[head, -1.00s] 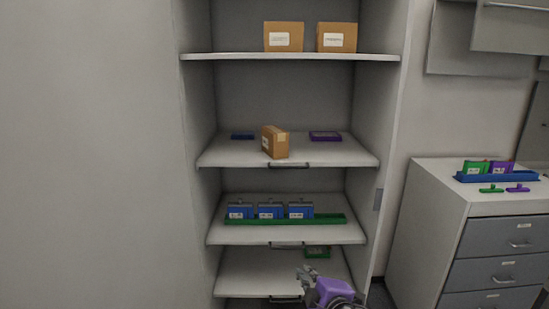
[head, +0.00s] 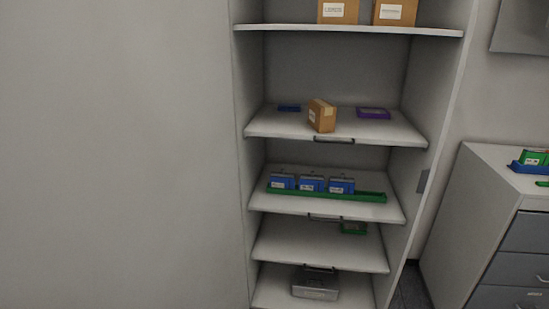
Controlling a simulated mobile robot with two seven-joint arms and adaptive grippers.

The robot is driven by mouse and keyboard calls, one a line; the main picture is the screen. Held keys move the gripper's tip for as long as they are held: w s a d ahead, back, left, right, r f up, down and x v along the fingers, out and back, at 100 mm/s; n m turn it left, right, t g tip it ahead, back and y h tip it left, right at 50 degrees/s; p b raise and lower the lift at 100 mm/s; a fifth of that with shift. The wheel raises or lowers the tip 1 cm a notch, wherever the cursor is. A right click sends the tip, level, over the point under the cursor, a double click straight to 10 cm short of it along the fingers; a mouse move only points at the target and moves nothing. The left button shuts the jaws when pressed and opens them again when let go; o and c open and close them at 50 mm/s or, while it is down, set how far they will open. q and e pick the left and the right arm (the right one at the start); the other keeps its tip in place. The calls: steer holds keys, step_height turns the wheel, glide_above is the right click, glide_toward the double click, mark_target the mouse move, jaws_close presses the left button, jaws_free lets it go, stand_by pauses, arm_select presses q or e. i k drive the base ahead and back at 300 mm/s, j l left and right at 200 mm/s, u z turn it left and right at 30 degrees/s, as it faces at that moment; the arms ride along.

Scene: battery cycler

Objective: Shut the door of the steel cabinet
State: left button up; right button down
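The steel cabinet (head: 447,110) stands open in the head view, its shelves and contents exposed. A large plain grey panel (head: 120,150) fills the left of the view up to the cabinet's left edge; it looks like the opened door, but I cannot tell for certain. No handle shows on it. A small latch plate (head: 422,181) sits on the cabinet's right side wall. Neither of my grippers is in view.
Shelves hold cardboard boxes (head: 322,115), a purple tray (head: 373,113), blue modules (head: 311,184) in a green tray (head: 366,196) and a grey metal case (head: 315,288). A drawer unit (head: 480,200) stands at right, with a narrow floor gap (head: 408,290) beside the cabinet.

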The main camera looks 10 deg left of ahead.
mark_target(119, 189)
steer(key=k+j+z, duration=0.1)
steer(key=j, duration=0.25)
steer(key=k+j+z, duration=0.1)
steer(key=j, duration=0.3)
steer(key=k+j+z, duration=0.1)
steer(key=j, duration=0.25)
steer(key=k+j+z, duration=0.1)
steer(key=j+z, duration=0.1)
steer(key=j, duration=0.3)
steer(key=k+j+z, duration=0.1)
steer(key=j, duration=0.25)
steer(key=k+j, duration=0.15)
steer(key=j, duration=0.25)
steer(key=j+z, duration=0.15)
steer(key=j, duration=0.25)
steer(key=k+j+z, duration=0.1)
steer(key=j, duration=0.25)
steer(key=k+j+z, duration=0.1)
steer(key=j, duration=0.25)
steer(key=k, duration=0.1)
